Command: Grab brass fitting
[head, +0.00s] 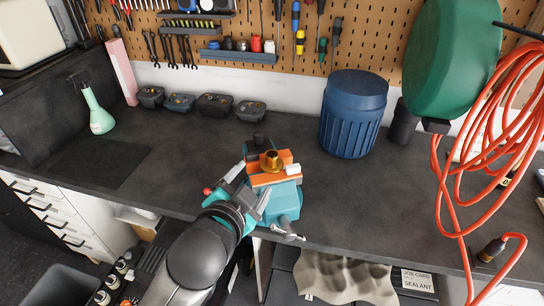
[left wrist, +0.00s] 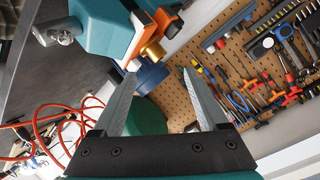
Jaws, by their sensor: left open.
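The brass fitting (head: 271,162) is a small gold-coloured flanged piece at the orange jaws of a teal bench vise (head: 284,203) at the front edge of the workbench. My left gripper (head: 248,186) is open, its fingers just left of and in front of the vise. In the left wrist view the fitting (left wrist: 153,51) shows beyond the open fingertips (left wrist: 158,72), nearer the left finger's tip. The gap between the fingers holds nothing. How firmly the vise jaws grip the fitting, I cannot tell. My right gripper is not in view.
A blue ribbed bin (head: 352,115) stands at the back right, near a green reel (head: 452,60) with an orange hose (head: 480,130). Several dark small bins (head: 215,104) and a green bottle (head: 98,115) stand behind left. The bench left of the vise is clear.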

